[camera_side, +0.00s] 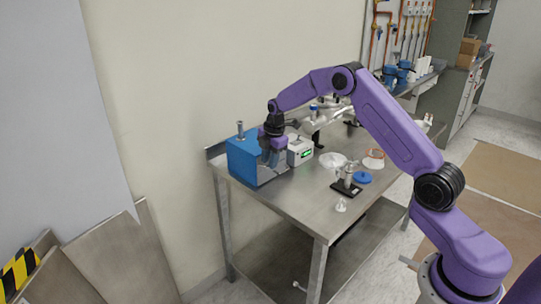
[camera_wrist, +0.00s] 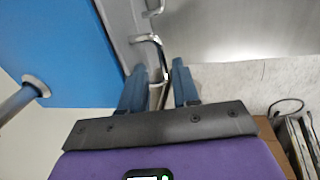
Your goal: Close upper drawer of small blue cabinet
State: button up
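The small blue cabinet (camera_side: 241,160) stands on the metal table near the wall. In the wrist view its blue top (camera_wrist: 60,45) fills the upper left, with a grey drawer front (camera_wrist: 118,25) along its right edge. A bent metal handle (camera_wrist: 150,39) is on that front and runs down between my fingers. My gripper (camera_side: 271,160) is at the cabinet's front in the side view and hides part of it. In the wrist view my gripper's fingers (camera_wrist: 160,82) are apart, one on each side of the handle. How far the upper drawer stands out cannot be told.
A metal post (camera_wrist: 20,100) rises from the cabinet top. A white box with a green display (camera_side: 300,151) stands close to the right of the cabinet. The table's front left (camera_side: 275,196) is clear.

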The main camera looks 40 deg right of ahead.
notch_tip(320, 180, up, 17)
jog(key=s, duration=0.3)
dwell(0.3)
jog(key=shift+r, duration=0.1)
